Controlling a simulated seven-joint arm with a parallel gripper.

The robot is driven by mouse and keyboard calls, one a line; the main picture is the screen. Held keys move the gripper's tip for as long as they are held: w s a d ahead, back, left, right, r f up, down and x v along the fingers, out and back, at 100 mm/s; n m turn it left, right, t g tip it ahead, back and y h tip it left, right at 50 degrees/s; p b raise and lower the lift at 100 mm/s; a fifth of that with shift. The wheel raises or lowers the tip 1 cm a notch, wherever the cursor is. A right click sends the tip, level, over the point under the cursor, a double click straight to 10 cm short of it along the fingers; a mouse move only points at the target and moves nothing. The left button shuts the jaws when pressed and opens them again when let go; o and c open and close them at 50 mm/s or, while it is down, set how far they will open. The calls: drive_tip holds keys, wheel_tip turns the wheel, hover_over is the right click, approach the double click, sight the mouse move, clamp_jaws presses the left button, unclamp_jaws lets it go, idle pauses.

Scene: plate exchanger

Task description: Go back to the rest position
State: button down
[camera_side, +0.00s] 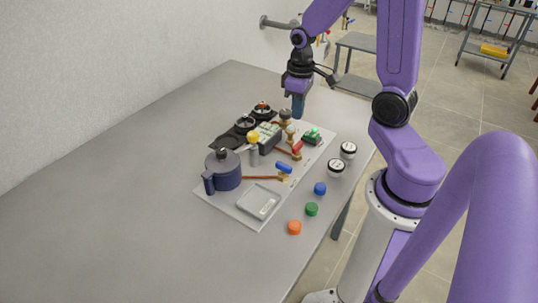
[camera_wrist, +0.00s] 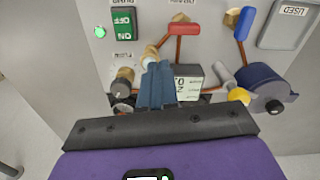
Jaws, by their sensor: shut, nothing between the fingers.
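My gripper (camera_side: 298,106) is above the far right end of a white board (camera_side: 226,200) on the grey table. Its blue fingers are together and empty; they also show in the wrist view (camera_wrist: 157,85). They point toward the fittings and hide part of them. The board bears a dark blue pot (camera_side: 223,172), a yellow ball (camera_side: 253,137), a box with a display (camera_wrist: 188,83), a green switch (camera_wrist: 124,24), a red-handled valve (camera_wrist: 185,29) and a blue-handled valve (camera_wrist: 245,23) on copper pipes. I cannot tell exactly how high the fingertips are over the board.
A shallow grey tray (camera_side: 259,202) is on the board's near end. Blue (camera_side: 319,189), green (camera_side: 311,209) and orange (camera_side: 294,228) caps and two black-and-white round pieces (camera_side: 336,167) stand on the table's right side. The table's left side (camera_side: 110,200) is clear; a wall stands behind.

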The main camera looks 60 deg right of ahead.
drive_tip(key=s+a+r+n, duration=0.3)
drive_tip(key=s+a+n, duration=0.2)
drive_tip(key=a, duration=0.6)
drive_tip(key=s+a+r+n, duration=0.1)
drive_tip(key=s+a+n, duration=0.1)
drive_tip(key=s, duration=0.3)
drive_tip(key=s+a+r+n, duration=0.2)
drive_tip(key=s+a+n, duration=0.1)
drive_tip(key=s, duration=0.3)
drive_tip(key=shift+s+a+r, duration=0.25)
drive_tip(key=shift+a, duration=0.15)
